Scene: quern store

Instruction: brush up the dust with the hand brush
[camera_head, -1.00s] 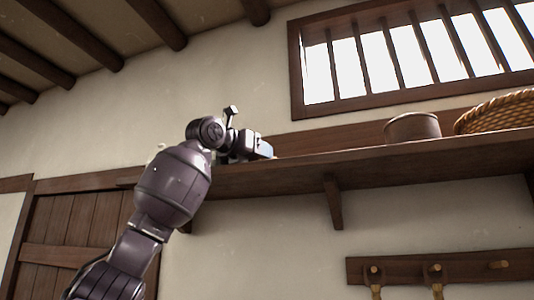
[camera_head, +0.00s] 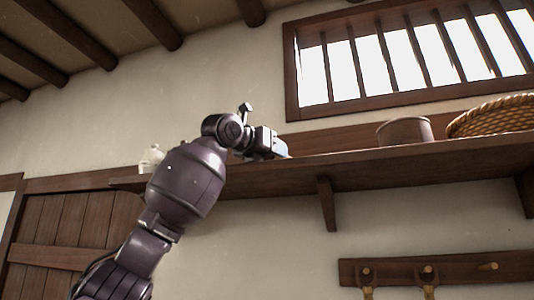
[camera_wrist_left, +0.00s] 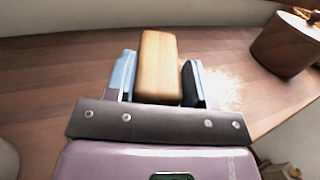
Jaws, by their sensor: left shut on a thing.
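My left gripper (camera_head: 277,148) is at shelf height over the wall shelf in the head view, on the left part of the shelf. In the left wrist view the gripper (camera_wrist_left: 158,78) is shut on the hand brush (camera_wrist_left: 158,62), whose pale wooden body stands between the two fingers. Its bristles are hidden. A pale, grainy patch of dust (camera_wrist_left: 227,88) lies on the shelf board just right of the right finger. I cannot tell whether the brush touches the board. The brush and dust do not show in the head view. My right gripper is not in view.
The wooden shelf (camera_head: 420,160) runs along the wall under a barred window (camera_head: 395,60). A brown pot (camera_head: 405,131) and a wicker basket (camera_head: 495,118) stand right of the gripper. A white jug (camera_head: 151,158) stands at the left end. A peg rail (camera_head: 455,270) hangs below.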

